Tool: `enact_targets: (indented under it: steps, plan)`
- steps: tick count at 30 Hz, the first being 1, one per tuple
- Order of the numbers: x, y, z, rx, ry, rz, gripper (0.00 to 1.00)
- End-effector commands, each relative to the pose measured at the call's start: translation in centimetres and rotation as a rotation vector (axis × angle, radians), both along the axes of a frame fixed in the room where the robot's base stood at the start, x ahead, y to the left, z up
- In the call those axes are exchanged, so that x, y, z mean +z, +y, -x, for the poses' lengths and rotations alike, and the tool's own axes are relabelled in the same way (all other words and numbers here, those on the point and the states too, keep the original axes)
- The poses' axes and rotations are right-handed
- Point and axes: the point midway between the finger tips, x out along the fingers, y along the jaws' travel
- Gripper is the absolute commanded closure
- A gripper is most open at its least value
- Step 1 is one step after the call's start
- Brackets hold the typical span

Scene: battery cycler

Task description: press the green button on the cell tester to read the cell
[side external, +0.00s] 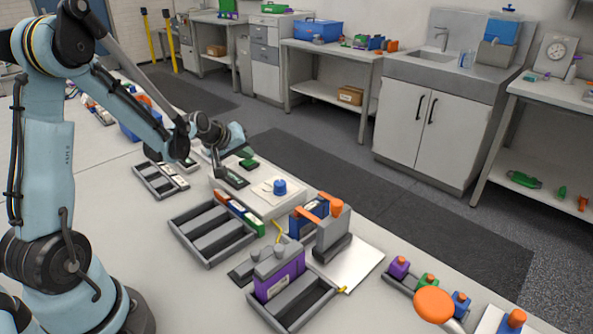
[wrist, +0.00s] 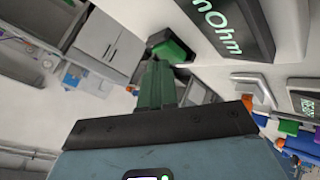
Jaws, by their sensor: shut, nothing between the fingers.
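The green button (side external: 249,164) sits on top of the white cell tester (side external: 262,203), beside a dark display. In the wrist view the green button (wrist: 172,50) is a green block in a dark surround, next to the display reading "mOhm" (wrist: 230,27). My gripper (side external: 218,172) points down over the tester, left of the button in the side view. In the wrist view my gripper (wrist: 156,68) is shut and empty, its fingertips close to the button's near edge. I cannot tell whether they touch it.
A blue knob (side external: 280,187) stands on the tester's right part. A tray with cells (side external: 160,181) lies left of the tester.

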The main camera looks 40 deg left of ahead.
Motion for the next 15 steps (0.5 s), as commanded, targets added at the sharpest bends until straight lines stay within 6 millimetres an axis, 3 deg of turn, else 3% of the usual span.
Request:
enact_targets:
  steps: [15]
  plan:
    - [1.6,0.0,0.0,0.000,0.000,0.000,1.00]
